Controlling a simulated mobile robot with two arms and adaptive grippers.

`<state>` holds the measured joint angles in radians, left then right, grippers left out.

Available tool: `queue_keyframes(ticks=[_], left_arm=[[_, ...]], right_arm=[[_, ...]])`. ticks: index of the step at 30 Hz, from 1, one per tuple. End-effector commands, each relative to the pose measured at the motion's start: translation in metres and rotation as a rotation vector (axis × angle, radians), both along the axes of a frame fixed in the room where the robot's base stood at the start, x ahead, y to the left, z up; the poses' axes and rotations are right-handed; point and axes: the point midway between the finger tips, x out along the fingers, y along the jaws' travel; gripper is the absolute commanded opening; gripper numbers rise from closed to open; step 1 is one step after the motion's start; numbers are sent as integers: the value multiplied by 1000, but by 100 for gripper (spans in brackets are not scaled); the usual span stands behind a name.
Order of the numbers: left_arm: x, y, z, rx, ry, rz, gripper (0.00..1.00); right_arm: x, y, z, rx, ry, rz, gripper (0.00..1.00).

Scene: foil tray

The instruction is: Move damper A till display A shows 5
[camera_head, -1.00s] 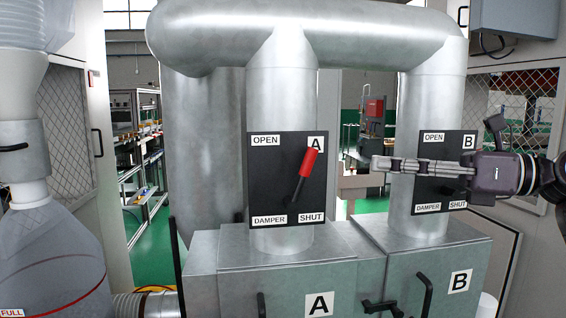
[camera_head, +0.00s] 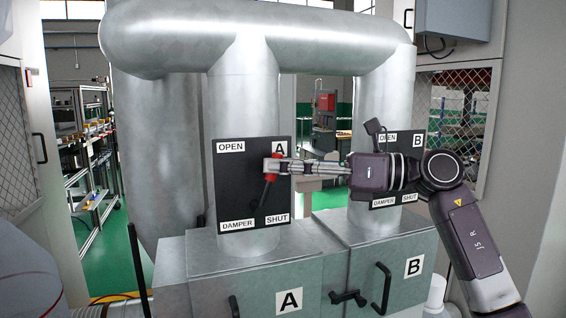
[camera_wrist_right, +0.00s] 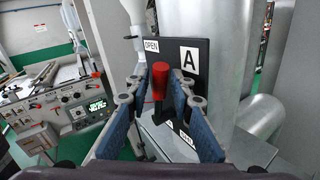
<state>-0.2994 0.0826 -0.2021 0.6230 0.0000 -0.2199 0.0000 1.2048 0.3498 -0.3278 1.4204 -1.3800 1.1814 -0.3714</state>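Damper A is a black plate (camera_head: 231,180) on the left vertical pipe. It carries a lever with a red handle (camera_head: 275,155) leaning up and right, between upright and the SHUT side. My right gripper (camera_head: 274,165) is at this handle and partly covers it in the head view. In the right wrist view, the red handle (camera_wrist_right: 160,78) stands between the spread fingers (camera_wrist_right: 160,98), with gaps on both sides. A lit green display (camera_wrist_right: 96,106) shows on a panel at left, too small to read; I cannot tell whether it is display A. My left gripper is out of view.
Damper B's plate (camera_head: 410,150) is behind my right arm on the right pipe. Below are grey boxes labelled A (camera_head: 258,295) and B (camera_head: 425,265), with black handles sticking out. The control panel (camera_wrist_right: 45,110) stands left in the wrist view.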

Motion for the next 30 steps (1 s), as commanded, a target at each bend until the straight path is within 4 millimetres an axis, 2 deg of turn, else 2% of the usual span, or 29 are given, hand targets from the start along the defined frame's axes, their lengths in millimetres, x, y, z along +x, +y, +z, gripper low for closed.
queue_keyframes(ticks=[5, 11, 22, 30], left_arm=[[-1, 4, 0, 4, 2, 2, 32], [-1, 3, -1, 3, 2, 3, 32], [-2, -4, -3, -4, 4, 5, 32], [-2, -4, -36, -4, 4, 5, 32]], right_arm=[[0, 0, -1, 0, 0, 0, 21], [0, 0, 0, 0, 0, 0, 0], [0, -1, -2, 7, 2, 0, 0], [4, -12, -16, 149, 48, -1, 0]])
